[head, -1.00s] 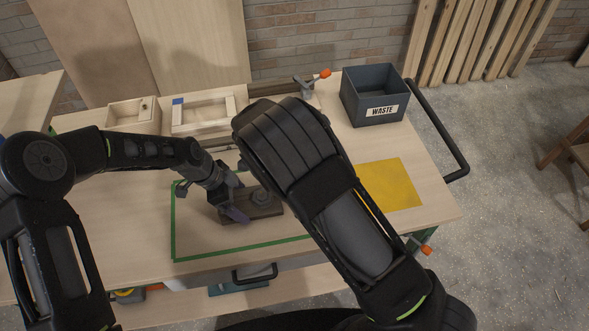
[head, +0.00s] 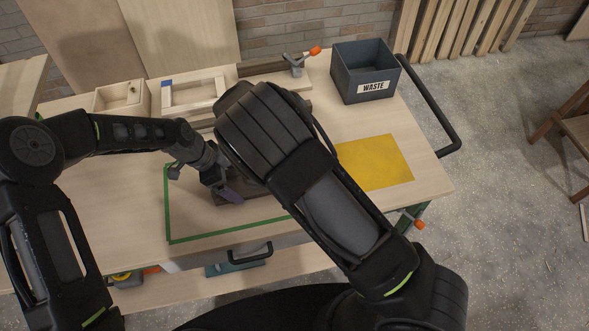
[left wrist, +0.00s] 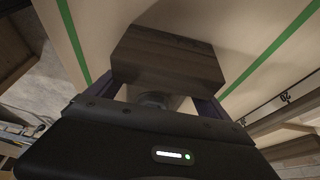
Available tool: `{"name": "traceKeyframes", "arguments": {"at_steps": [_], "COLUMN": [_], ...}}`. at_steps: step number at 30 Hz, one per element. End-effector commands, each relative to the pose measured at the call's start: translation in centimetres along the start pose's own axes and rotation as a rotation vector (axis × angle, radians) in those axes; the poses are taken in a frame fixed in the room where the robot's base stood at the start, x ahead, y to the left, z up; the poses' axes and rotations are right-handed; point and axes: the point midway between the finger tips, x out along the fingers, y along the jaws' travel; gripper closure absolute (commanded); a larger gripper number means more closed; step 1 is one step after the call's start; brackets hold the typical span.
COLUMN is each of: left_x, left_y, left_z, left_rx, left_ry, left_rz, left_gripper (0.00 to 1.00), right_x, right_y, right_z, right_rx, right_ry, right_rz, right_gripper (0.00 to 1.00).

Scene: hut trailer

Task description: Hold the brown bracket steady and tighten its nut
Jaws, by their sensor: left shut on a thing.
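The brown bracket (head: 226,201) lies on the bench inside the green tape outline, mostly hidden by my arms. It shows as a dark wood-brown block in the left wrist view (left wrist: 166,58). My left gripper (head: 222,186) reaches it from the left and is shut on it, with a purple finger along its near side. In the left wrist view the fingers (left wrist: 162,98) come up on either side of a greyish round part below the block. I cannot tell whether that part is the nut. My right forearm crosses over the bracket's right side and hides the right gripper.
A grey waste bin (head: 364,72) stands at the back right, with a yellow mat (head: 374,163) in front of it. Wooden trays (head: 121,96) and an orange-handled clamp (head: 298,62) line the back edge. A black rail (head: 436,112) runs along the right end.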

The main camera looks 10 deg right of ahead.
Motion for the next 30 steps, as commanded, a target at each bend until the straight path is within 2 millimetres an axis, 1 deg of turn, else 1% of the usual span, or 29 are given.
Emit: {"name": "traceKeyframes", "arguments": {"at_steps": [3, 7, 30], "left_x": [0.0, 0.01, 0.02], "left_y": [0.08, 0.09, 0.1], "left_z": [-0.03, -0.04, -0.05], "left_rx": [0.001, 0.001, 0.001], "left_ry": [0.0, 0.0, 0.0], "left_rz": [0.002, 0.002, 0.003], "left_gripper": [0.79, 0.79, 0.79], "right_x": [-0.11, -0.11, -0.08], "right_y": [0.55, 0.77, 0.06], "right_z": [0.05, 0.05, 0.03], "right_rx": [0.053, 0.071, 0.014], "right_ry": [-0.002, -0.002, -0.002], "right_rz": [0.025, 0.034, 0.004], "right_gripper": [1.0, 1.0, 1.0]}}
